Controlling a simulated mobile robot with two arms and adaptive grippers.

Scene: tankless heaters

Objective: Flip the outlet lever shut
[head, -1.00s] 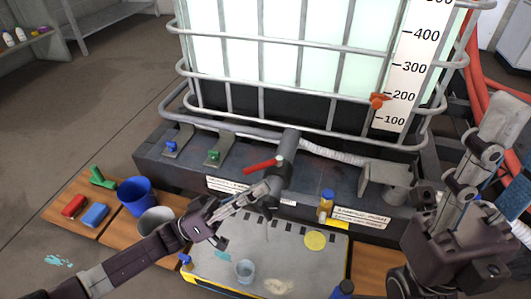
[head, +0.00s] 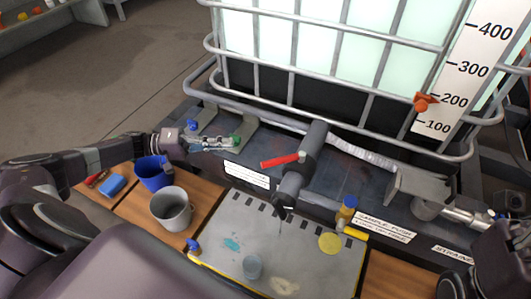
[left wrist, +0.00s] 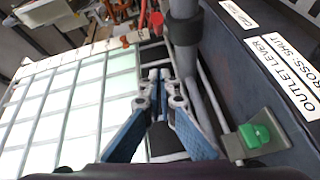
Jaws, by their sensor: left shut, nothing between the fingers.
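The red outlet lever (head: 280,161) sits on the dark grey outlet pipe (head: 312,143) in the head view. It sticks out to the left, roughly across the pipe's line. In the left wrist view a red piece that looks like it (left wrist: 157,20) shows beside the pipe (left wrist: 184,25). My left gripper (head: 236,145) is shut and empty, to the left of the lever and apart from it, close to the green-handled fitting (head: 236,140). Its closed fingertips (left wrist: 160,76) show in the wrist view. My right gripper (head: 468,213) is at the far right; its fingers are unclear.
The caged tank (head: 330,45) stands behind. A blue-handled fitting (head: 192,125) is near my left gripper. A blue cup (head: 153,172), a grey cup (head: 171,209) and a grey tray (head: 225,222) lie in front.

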